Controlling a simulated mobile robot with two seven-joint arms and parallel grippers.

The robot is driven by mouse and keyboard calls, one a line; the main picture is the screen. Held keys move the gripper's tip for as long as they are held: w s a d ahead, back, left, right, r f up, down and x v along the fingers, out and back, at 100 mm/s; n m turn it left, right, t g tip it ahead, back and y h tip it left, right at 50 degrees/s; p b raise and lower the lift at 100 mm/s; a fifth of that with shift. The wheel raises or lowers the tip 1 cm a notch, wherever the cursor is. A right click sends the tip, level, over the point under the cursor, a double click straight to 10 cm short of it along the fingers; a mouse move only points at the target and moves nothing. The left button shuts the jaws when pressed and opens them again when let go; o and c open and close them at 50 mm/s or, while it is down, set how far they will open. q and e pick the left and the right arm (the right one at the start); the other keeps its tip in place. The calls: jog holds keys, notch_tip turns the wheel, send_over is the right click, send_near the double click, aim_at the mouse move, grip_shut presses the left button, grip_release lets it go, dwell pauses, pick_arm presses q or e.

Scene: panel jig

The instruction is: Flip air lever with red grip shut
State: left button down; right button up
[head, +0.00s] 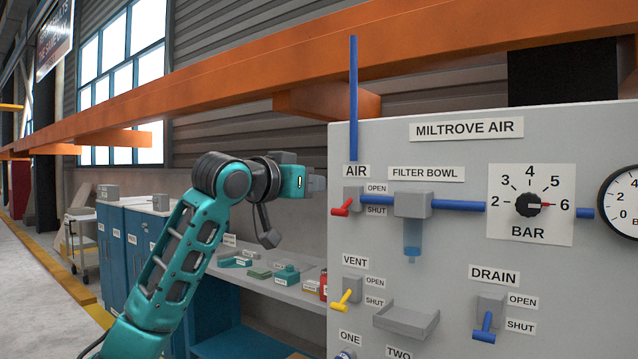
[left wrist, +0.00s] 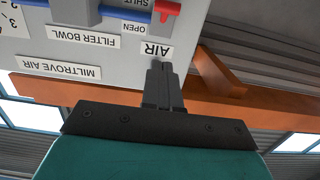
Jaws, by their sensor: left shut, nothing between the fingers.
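The air lever has a red grip (head: 342,207) and a grey base (head: 353,197) under the AIR label on the grey panel. Its grip points down and left in the head view, at about the height of the SHUT label. I cannot tell its exact setting. In the left wrist view, upside down, the red grip (left wrist: 166,8) shows at the top edge. My left gripper (head: 317,184) is at the panel's left edge; its fingertips are not clear there. In the left wrist view its fingers (left wrist: 161,75) are shut and empty, below the AIR label and apart from the grip.
The panel (head: 450,260) also bears a yellow vent lever (head: 341,300), a blue drain lever (head: 485,328), a filter bowl (head: 412,235), a grey tray (head: 406,318) and a pressure knob (head: 528,204). A blue pipe (head: 354,110) rises above AIR. A shelf with small parts (head: 287,275) stands behind.

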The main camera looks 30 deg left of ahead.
pick_arm(q)
jog(key=s+r, duration=0.1)
jog(key=s, duration=0.5)
jog(key=shift+s+a, duration=0.3)
jog(key=shift+a, duration=0.05)
pick_arm(e)
jog(key=shift+w+a+r, duration=0.1)
jog(key=shift+w+a, duration=0.25)
jog(key=shift+w, duration=0.2)
pick_arm(q)
jog(key=shift+w, duration=0.1)
